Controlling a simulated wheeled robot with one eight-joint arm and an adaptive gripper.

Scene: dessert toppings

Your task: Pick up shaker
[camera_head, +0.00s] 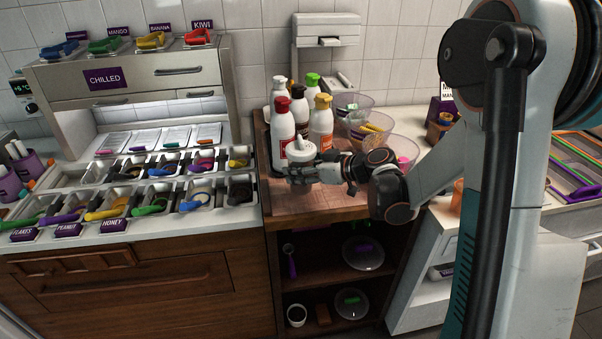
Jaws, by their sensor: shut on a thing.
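The shaker (301,148) is a white container with a pointed top. It stands upright at the front of the wooden counter section, just before the white bottles. My gripper (312,174) reaches in from the right and is shut on the shaker. The shaker's right side is partly hidden by my gripper. I cannot tell whether its base touches the counter.
White bottles with coloured caps (320,122) stand close behind the shaker. Clear bowls (404,150) are to the right, near my arm. Topping trays (200,190) fill the left counter. Open shelves (325,277) lie below. A little bare wooden counter (283,205) shows in front.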

